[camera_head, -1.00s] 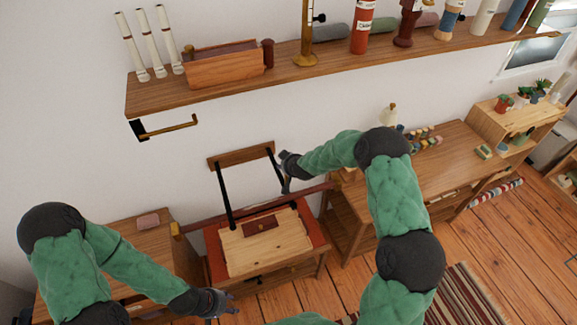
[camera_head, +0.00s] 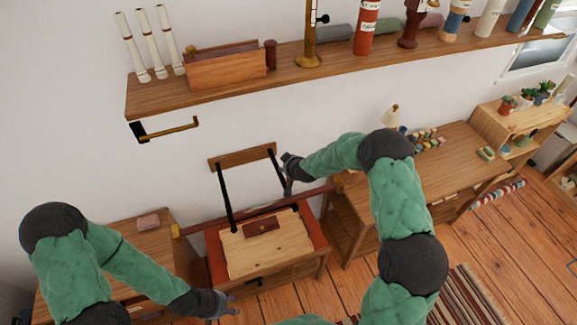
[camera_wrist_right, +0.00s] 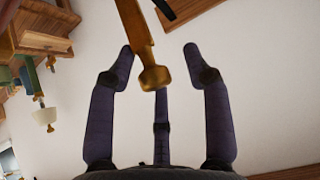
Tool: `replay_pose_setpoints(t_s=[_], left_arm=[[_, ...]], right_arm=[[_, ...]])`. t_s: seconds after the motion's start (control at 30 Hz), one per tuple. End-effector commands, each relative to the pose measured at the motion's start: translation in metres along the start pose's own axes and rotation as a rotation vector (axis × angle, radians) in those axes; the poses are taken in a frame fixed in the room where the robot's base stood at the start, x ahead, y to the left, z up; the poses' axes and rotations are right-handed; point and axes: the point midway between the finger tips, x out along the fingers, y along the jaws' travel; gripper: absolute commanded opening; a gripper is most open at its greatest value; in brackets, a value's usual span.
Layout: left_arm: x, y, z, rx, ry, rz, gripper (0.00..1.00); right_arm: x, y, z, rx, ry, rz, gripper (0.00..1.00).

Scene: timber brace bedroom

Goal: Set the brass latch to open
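A brass bar with a rounded knob end, which looks like the brass latch (camera_wrist_right: 143,50), hangs between the fingers of my right gripper (camera_wrist_right: 160,65) in the right wrist view. The fingers stand apart on both sides of it; no grip on it shows. In the head view my right gripper (camera_head: 288,172) is at the wall by the right end of a wooden rail (camera_head: 243,157), and it hides the latch there. My left gripper (camera_head: 230,308) is low at the left front, its fingers apart and empty, away from the latch.
Black straps run from the rail to a fold-down wooden panel (camera_head: 275,245). A dark red bar (camera_head: 205,224) crosses above it. A loaded shelf (camera_head: 235,84) overhangs, with a brass arm on a black bracket (camera_head: 168,129) below it. A desk (camera_head: 445,165) stands at right.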

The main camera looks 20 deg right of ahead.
Motion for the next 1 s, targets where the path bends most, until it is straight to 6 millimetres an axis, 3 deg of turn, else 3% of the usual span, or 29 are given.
replay_pose_setpoints(t_s=[0.6,0.8,1.0], left_arm=[[0.0,0.0,0.0,0.0,0.0,0.0,0.4],[0.0,0.0,0.0,0.0,0.0,0.0,0.4],[0.0,0.0,0.0,0.0,0.0,0.0,0.4]], right_arm=[[-0.093,0.001,-0.003,-0.001,0.005,0.0,0.48],[-0.111,0.001,-0.003,0.0,0.005,0.001,0.48],[-0.115,0.001,-0.002,-0.001,0.004,0.001,0.48]])
